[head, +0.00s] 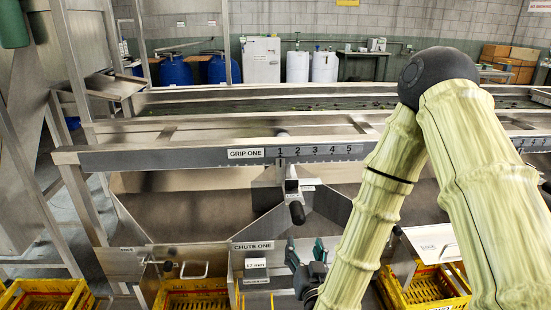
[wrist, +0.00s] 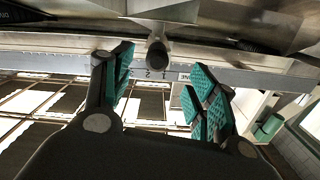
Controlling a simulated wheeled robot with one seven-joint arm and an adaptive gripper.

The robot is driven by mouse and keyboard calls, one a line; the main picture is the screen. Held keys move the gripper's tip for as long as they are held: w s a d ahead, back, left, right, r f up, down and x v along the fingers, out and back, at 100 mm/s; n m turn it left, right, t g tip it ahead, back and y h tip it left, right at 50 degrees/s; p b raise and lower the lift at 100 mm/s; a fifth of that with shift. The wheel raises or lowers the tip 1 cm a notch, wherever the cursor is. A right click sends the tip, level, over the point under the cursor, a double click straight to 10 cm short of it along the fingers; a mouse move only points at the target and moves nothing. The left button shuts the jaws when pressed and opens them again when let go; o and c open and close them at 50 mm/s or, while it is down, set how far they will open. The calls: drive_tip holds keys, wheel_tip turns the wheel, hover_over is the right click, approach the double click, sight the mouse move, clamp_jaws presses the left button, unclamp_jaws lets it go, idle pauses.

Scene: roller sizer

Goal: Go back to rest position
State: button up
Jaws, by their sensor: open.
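My gripper (head: 306,256) is low in the middle of the head view, in front of the chute area, with its body partly hidden by my arm. In the wrist view my gripper (wrist: 160,84) has its two teal-padded fingers wide apart with nothing between them. A dark-ended handle (head: 297,212) hangs from the steel rail above the gripper. It also shows in the wrist view (wrist: 157,53), beyond and between the fingers, apart from them. The numbered GRIP ONE scale (head: 315,151) runs along the rail behind it.
Yellow crates stand below the chutes, one at centre (head: 193,297) and one at right (head: 432,288). The CHUTE ONE panel (head: 254,258) is just left of my gripper. Steel frame posts (head: 88,215) stand at left. Blue drums (head: 175,71) are far back.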

drive_tip(key=s+d+f+n+g+p, duration=0.15)
drive_tip(key=s+f+g, duration=0.3)
drive_tip(key=f, duration=0.45)
drive_tip(key=s+d+f+g+p, duration=0.2)
drive_tip(key=s+f+g, duration=0.3)
drive_tip(key=f, duration=0.4)
drive_tip(key=s+d+f+g+p, duration=0.1)
drive_tip(key=s+d+f+g, duration=0.1)
drive_tip(key=s, duration=0.6)
drive_tip(key=s+d+f+g+p, duration=0.1)
drive_tip(key=s+d+f+g, duration=0.2)
drive_tip(key=s+f, duration=0.2)
drive_tip(key=s+d+f+g, duration=0.3)
drive_tip(key=s, duration=0.8)
drive_tip(key=shift+s+d+f+h+p, duration=0.15)
drive_tip(key=shift+s+h+p, duration=0.15)
drive_tip(key=shift+s+p, duration=0.1)
drive_tip(key=shift+w, duration=0.1)
drive_tip(key=shift+c, duration=0.2)
